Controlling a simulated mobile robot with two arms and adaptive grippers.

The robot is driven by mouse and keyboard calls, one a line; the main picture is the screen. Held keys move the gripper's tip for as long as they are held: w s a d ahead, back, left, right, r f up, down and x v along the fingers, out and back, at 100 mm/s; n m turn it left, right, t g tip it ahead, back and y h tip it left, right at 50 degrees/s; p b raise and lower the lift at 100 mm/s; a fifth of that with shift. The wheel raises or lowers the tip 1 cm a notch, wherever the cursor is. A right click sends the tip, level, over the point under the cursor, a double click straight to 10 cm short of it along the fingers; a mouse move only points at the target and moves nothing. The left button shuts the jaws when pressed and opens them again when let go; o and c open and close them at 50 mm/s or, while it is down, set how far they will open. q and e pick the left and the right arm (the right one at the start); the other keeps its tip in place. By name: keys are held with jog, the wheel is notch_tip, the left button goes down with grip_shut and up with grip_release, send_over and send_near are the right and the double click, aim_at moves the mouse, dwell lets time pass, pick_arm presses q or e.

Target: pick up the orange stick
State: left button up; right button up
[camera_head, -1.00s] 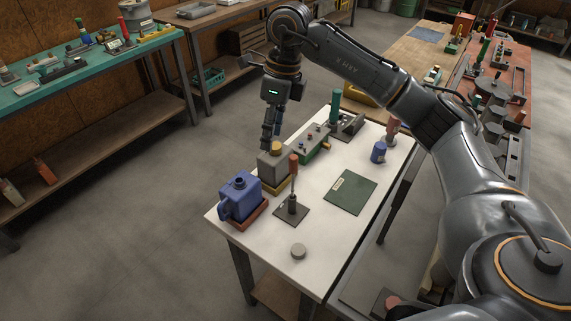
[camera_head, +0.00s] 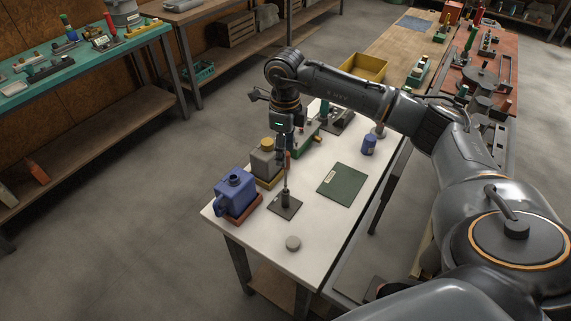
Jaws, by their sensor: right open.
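The orange stick (camera_head: 287,172) stands upright in a dark holder with a square base plate (camera_head: 285,208) on the white table. My right gripper (camera_head: 285,157) points down at the top of the stick, with its fingers open. The fingers overlap the stick's upper end in the picture; I cannot tell whether they touch it or are around it. My left gripper is not in view.
A blue jerrycan (camera_head: 236,188) in a red tray and a grey jerrycan (camera_head: 263,160) stand left of the stick. A green mat (camera_head: 343,183) and a blue cylinder (camera_head: 369,145) lie right. A round grey disc (camera_head: 293,243) sits in front. The white table's (camera_head: 265,232) front is mostly clear.

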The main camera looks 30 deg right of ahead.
jog(key=shift+w+d+f, duration=0.1)
jog(key=shift+f, duration=1.25)
grip_shut()
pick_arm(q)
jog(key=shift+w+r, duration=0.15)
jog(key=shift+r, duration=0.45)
pick_arm(e)
jog(key=shift+r, duration=0.15)
